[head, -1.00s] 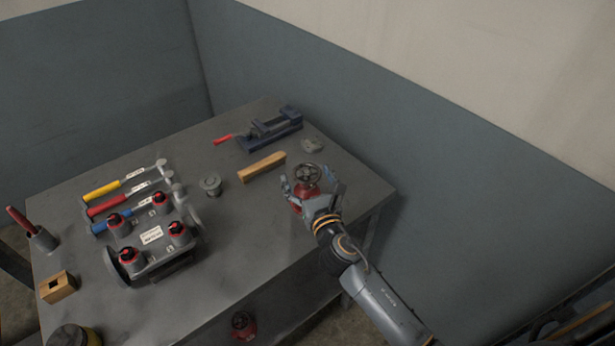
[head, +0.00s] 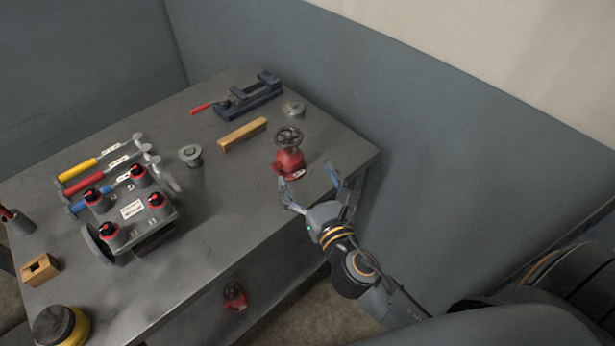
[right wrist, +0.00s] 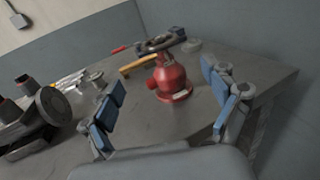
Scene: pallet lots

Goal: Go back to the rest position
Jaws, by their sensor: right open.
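My right gripper (head: 312,188) is open and empty at the right front edge of the grey metal table (head: 235,215). A red valve with a dark handwheel (head: 289,162) stands upright on the table just beyond its fingertips. In the right wrist view the red valve (right wrist: 171,80) shows between the two blue-padded fingers, apart from both. My left gripper is not in view.
On the table are a blue vise (head: 250,96), a wooden bar (head: 243,134), a grey flanged part (head: 190,156), colour-handled hammers (head: 90,178) and a grey valve block (head: 135,215). Another red valve (head: 235,296) sits below on a lower shelf. A wall stands behind.

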